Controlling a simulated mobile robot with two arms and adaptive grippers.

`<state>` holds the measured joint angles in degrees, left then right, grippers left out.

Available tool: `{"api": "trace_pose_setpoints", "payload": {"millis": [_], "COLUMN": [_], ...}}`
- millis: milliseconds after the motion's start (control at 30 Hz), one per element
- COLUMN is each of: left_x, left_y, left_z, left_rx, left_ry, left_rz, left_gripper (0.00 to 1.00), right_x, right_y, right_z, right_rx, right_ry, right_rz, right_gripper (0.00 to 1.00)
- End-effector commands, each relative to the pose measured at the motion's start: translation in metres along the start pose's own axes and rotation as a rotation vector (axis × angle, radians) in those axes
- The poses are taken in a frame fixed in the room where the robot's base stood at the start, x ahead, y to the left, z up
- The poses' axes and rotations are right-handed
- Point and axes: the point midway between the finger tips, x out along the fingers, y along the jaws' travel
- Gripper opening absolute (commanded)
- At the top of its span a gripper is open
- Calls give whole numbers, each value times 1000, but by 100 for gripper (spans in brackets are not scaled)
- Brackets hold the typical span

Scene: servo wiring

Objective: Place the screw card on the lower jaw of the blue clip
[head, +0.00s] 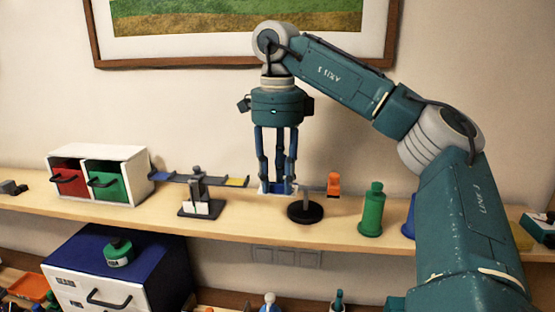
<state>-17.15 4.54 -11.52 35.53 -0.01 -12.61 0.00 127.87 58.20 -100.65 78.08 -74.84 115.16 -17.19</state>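My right gripper (276,188) points straight down over the shelf, its long blue-grey fingers spaced apart. Its fingertips are at a small blue and white piece (265,187) low by the shelf. I cannot tell whether the fingers touch it, or whether it is the blue clip. A round black-based stand (305,211) is just right of the fingertips, with a thin bar reaching towards an orange piece (333,184). I cannot pick out the screw card for certain. My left gripper is out of view.
Left of the gripper, a dark stand (197,199) has a bar with a blue plate (160,175) and a yellow plate (237,182). A white drawer unit (128,157) with red and green fronts is further left. A green bottle-shaped piece (372,212) stands at right.

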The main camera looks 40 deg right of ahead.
Motion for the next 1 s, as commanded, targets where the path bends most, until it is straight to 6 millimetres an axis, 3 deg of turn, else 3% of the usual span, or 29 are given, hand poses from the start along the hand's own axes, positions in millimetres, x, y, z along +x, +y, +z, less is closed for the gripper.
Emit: {"api": "trace_pose_setpoints", "payload": {"millis": [167, 567, 1000], "left_x": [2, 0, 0], "left_y": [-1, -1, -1], "left_z": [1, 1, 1], "left_rx": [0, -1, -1], "left_ry": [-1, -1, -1], "left_rz": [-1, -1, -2], "left_gripper": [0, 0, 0], "right_x": [-22, -100, -120], "right_y": [0, 0, 0], "right_z": [1, 0, 0], "right_rx": [1, 4, 1], "right_ry": [-3, -1, -1], "right_rz": [-6, -8, -2], "right_gripper": [30, 30, 30]}}
